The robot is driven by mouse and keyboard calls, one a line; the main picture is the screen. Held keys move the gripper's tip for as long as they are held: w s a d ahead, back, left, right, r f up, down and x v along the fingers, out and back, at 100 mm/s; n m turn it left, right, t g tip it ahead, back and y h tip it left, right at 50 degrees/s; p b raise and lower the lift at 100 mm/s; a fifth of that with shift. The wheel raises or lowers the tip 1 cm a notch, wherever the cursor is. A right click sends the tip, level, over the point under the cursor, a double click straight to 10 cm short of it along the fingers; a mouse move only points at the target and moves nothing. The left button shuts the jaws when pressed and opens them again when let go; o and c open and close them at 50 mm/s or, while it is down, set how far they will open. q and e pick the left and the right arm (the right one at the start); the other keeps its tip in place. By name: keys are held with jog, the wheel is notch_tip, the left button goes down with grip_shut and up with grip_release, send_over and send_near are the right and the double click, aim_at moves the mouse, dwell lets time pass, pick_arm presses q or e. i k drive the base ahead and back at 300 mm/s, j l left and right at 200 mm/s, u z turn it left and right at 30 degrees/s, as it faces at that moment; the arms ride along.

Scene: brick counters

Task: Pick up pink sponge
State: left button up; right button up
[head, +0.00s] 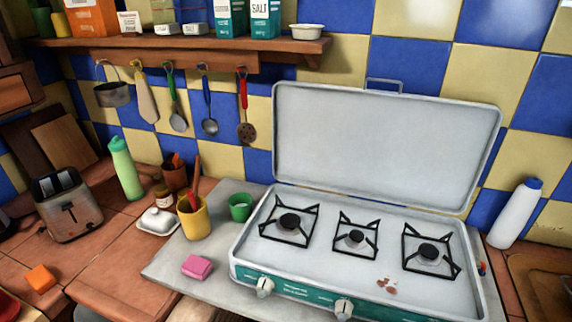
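The pink sponge (197,267) lies flat on the grey slab (165,270), left of the stove's front left corner. It is small and block-shaped, with nothing on top of it. Neither of my grippers shows in the head view, so nothing is seen near or touching the sponge.
The open three-burner stove (240,265) stands right of the sponge. Behind the sponge are a yellow cup (194,222) with utensils, a green cup (240,208) and a white butter dish (158,221). An orange block (40,279) lies on the tiled counter at left.

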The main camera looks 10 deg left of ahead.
aim_at(198, 267)
jog(key=u, duration=1.2)
